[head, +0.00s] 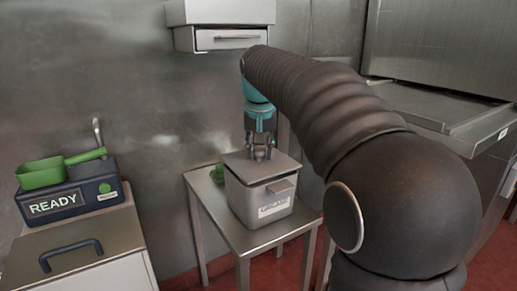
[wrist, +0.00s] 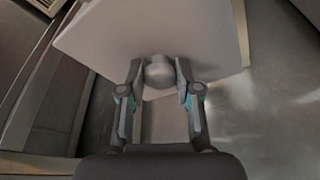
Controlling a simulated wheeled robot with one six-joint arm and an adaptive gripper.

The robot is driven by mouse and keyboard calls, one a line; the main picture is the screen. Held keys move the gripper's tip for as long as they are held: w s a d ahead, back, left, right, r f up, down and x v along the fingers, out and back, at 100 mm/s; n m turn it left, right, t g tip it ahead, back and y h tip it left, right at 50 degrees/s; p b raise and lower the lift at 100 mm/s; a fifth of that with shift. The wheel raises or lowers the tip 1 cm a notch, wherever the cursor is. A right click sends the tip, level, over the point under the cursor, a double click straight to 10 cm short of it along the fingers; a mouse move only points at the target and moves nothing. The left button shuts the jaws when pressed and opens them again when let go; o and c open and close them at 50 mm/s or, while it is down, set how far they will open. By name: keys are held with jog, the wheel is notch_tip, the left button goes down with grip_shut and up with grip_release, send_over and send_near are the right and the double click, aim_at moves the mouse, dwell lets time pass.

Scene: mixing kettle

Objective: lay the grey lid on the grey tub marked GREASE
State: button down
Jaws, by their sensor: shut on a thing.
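The grey lid (head: 243,166) is at the top of the grey tub (head: 247,205), which stands on a small metal table and carries a white label too small to read clearly. The lid looks slightly turned or offset against the tub's rim; I cannot tell whether it rests fully on it. My gripper (head: 260,155) is above the lid, shut on its round knob. In the wrist view, the fingers of my gripper (wrist: 160,80) close on both sides of the knob (wrist: 159,70), with the pale lid (wrist: 125,35) spread beyond them. The tub's far rim is hidden.
The metal table (head: 285,232) has little free room around the tub. A green object (head: 217,173) lies behind it at left. A dark READY device (head: 68,197) with a green scoop (head: 42,172) stands on a counter at left. A drawer unit (head: 225,38) hangs on the wall above.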

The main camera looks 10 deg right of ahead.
aim_at(260, 165)
jog(key=shift+f, duration=0.65)
dwell(0.3)
jog(key=shift+c, duration=1.2)
grip_release()
jog(key=shift+p+v, duration=2.5)
jog(key=shift+v, duration=1.05)
jog(key=s+f+n+t, duration=0.1)
jog(key=s+f, duration=0.6)
jog(key=s, duration=0.7)
jog(key=s+f+n+t, duration=0.1)
jog(key=s+f, duration=0.7)
jog(key=s, duration=0.6)
jog(key=shift+d+y, duration=0.2)
jog(key=shift+y, duration=0.2)
